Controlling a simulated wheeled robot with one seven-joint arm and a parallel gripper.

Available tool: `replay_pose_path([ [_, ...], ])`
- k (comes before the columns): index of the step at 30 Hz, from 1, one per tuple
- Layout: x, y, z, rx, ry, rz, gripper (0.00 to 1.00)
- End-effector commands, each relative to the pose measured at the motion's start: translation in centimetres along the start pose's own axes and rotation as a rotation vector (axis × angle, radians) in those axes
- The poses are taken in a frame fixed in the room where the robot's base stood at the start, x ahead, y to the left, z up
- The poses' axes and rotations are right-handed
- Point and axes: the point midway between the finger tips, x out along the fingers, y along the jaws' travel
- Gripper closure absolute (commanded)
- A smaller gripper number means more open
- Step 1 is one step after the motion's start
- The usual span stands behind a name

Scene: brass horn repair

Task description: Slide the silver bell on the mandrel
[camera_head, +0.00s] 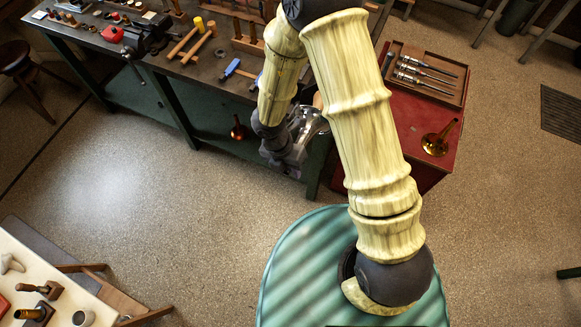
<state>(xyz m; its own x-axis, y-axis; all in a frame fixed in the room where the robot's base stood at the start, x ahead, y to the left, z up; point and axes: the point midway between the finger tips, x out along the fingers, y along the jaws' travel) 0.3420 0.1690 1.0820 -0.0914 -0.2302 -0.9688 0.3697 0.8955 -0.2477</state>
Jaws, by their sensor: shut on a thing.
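My gripper (288,158) is in front of the workbench's near edge, close to its right end, partly hidden by my arm. It is shut on the silver bell (315,122), a shiny flared piece that shows just behind and right of it. The bell is partly covered by my gripper and arm, so its narrow end and exact tilt cannot be told. I cannot make out the mandrel; my arm hides part of the bench and the space behind it.
The workbench (225,80) carries mallets (190,42), a vise (140,38) and a blue-handled tool (231,68). The red cabinet (395,125) holds a tool tray (458,84) and a brass bell (438,138). The middle floor is clear.

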Motion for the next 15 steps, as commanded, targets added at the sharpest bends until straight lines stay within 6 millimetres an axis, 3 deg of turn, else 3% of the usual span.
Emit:
replay_pose_path([
  [15,-0.11,0.02,0.52,0.000,0.000,0.001,1.00],
])
